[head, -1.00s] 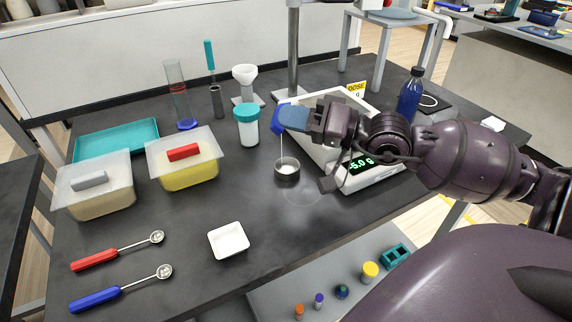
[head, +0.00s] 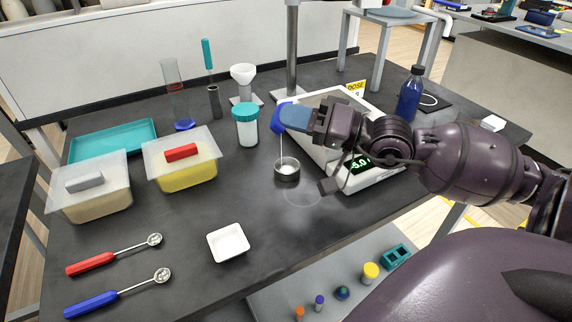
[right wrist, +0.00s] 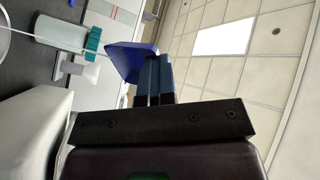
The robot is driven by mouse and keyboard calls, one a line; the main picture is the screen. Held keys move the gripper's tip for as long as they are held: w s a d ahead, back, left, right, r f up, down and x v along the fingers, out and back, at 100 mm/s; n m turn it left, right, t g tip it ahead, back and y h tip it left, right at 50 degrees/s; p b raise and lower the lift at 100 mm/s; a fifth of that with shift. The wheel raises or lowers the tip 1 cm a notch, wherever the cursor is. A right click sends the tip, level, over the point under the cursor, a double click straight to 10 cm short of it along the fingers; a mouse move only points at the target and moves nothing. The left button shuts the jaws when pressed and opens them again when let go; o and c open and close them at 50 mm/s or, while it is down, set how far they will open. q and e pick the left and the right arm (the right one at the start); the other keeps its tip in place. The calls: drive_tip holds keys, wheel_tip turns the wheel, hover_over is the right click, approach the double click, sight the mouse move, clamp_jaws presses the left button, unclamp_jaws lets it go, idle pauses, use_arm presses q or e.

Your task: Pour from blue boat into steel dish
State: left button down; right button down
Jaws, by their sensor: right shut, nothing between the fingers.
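The blue boat (head: 279,118) is in the air, tilted, at the fingertips of my right gripper (head: 292,116). In the right wrist view the boat (right wrist: 130,62) shows just beyond the fingers (right wrist: 153,78), which are closed together; their contact with it is hard to make out. A thin pale stream drops from the boat toward the steel dish (head: 287,177). The dish stands on the dark bench below, with white material inside. My left gripper is out of view.
A scale (head: 375,178) with a lit display stands right of the dish, partly hidden by my arm. A white jar with teal lid (head: 246,128) stands left of the boat. A clear ring (head: 302,195) lies before the dish. A white tray (head: 228,243) sits at the front.

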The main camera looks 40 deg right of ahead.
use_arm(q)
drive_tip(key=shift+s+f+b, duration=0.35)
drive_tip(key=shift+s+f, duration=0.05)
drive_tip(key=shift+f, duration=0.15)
use_arm(e)
drive_tip(key=shift+s+d+f+t, duration=0.1)
drive_tip(key=shift+f+t, duration=0.05)
drive_tip(key=shift+t, duration=0.15)
